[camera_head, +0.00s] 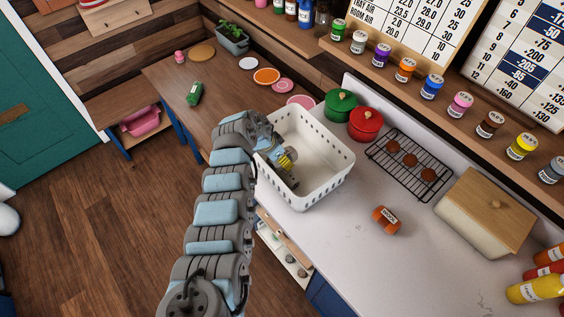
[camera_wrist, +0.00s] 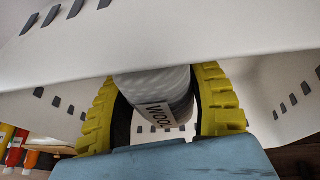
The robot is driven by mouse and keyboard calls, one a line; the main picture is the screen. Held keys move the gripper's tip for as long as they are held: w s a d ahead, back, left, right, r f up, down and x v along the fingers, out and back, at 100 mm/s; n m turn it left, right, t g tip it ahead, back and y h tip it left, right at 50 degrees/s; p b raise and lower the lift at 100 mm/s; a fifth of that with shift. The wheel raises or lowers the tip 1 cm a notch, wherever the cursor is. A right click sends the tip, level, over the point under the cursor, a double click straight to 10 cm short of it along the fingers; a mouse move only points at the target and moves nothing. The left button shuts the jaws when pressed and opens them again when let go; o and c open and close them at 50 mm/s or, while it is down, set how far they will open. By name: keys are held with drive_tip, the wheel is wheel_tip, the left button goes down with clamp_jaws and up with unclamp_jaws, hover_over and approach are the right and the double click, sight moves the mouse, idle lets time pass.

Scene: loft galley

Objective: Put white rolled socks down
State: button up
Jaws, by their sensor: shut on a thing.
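The white rolled socks (camera_wrist: 158,88) carry a tag reading WOOL and sit between my gripper's yellow fingers in the wrist view. My gripper (camera_head: 287,160) is shut on them and reaches down inside the white slotted basket (camera_head: 322,186), near its left side. In the head view my gripper and arm hide the socks. The basket's pale walls with dark slots also fill much of the wrist view (camera_wrist: 140,45). I cannot tell whether the socks touch the basket.
Green (camera_head: 340,104) and red pots (camera_head: 365,124) stand just behind the basket. A wire rack (camera_head: 408,164) with brown round things, an orange-brown roll (camera_head: 386,219) and a lidded box (camera_head: 484,213) are to the right. The counter in front of the roll is clear.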

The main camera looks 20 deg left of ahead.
drive_tip(key=shift+f, duration=0.9)
drive_tip(key=shift+f+b, duration=0.45)
drive_tip(key=shift+b, duration=0.05)
drive_tip(key=o, duration=1.2)
drive_tip(key=shift+r, duration=0.1)
drive_tip(key=shift+r, duration=0.1)
drive_tip(key=shift+r+p, duration=0.4)
drive_tip(key=shift+p, duration=0.2)
drive_tip(key=shift+s+a+r, duration=0.1)
drive_tip(key=shift+s+r, duration=0.1)
drive_tip(key=shift+r, duration=0.1)
drive_tip(key=shift+a+r, duration=0.2)
drive_tip(key=shift+r, duration=0.4)
drive_tip(key=shift+b+v, duration=0.55)
drive_tip(key=shift+v, duration=4.35)
